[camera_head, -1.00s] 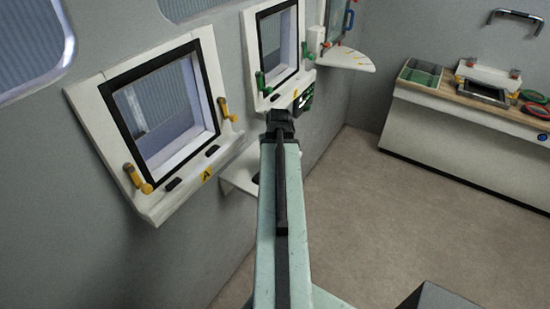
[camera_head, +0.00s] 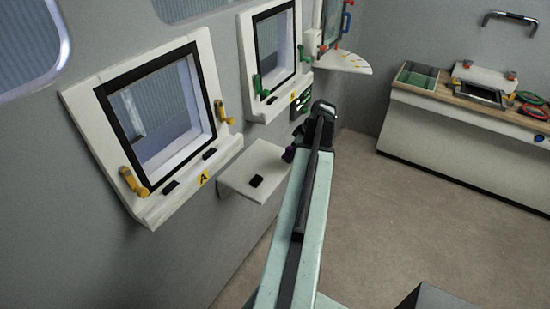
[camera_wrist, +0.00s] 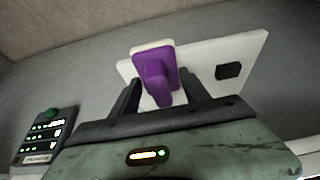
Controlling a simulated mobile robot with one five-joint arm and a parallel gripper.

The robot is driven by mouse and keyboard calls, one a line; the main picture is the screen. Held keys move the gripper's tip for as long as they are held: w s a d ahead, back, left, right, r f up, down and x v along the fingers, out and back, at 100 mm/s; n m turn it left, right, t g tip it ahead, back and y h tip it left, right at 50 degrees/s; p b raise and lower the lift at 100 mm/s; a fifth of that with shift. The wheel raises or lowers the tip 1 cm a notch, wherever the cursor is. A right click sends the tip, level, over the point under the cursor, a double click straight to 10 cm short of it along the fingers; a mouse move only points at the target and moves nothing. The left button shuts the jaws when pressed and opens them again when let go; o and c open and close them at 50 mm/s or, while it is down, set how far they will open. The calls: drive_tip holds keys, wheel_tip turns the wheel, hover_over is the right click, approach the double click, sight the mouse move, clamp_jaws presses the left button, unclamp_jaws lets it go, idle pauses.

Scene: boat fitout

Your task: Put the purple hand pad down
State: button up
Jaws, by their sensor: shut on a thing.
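The purple hand pad (camera_wrist: 155,72) has a purple grip and a pale edge, and shows in the wrist view between the two dark fingers. My gripper (camera_wrist: 160,98) is shut on its grip. Behind the pad in the wrist view is a white wall shelf (camera_wrist: 205,65) with a small black block on it. In the head view my gripper (camera_head: 303,148) is just right of this shelf (camera_head: 238,176), and the pad is mostly hidden, with only a dark purple bit showing. I cannot tell whether the pad touches the shelf.
Above the shelf are two white-framed windows, one with yellow handles (camera_head: 132,180) and one with green handles (camera_head: 258,86). A panel with green lights (camera_wrist: 42,137) is on the wall. A workbench (camera_head: 470,125) with a green tray stands at the far right. The floor between is clear.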

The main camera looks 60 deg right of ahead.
sight(285, 154)
drive_tip(key=w, duration=0.7)
drive_tip(key=shift+w+a+f, duration=0.25)
drive_tip(key=shift+a+f, duration=0.05)
drive_tip(key=shift+f, duration=0.05)
drive_tip(key=b+x, duration=0.2)
drive_tip(key=b, duration=0.1)
drive_tip(key=b+x, duration=0.1)
drive_tip(key=x, duration=0.1)
drive_tip(key=shift+s+a+f, duration=0.1)
drive_tip(key=shift+s+f, duration=0.05)
drive_tip(key=shift+s, duration=0.1)
drive_tip(key=o, duration=1.2)
drive_tip(key=p+v, duration=1.1)
drive_tip(key=v, duration=0.1)
drive_tip(key=shift+w, duration=0.15)
drive_tip(key=shift+r, duration=0.35)
drive_tip(key=shift+s+f, duration=0.1)
drive_tip(key=shift+s, duration=0.1)
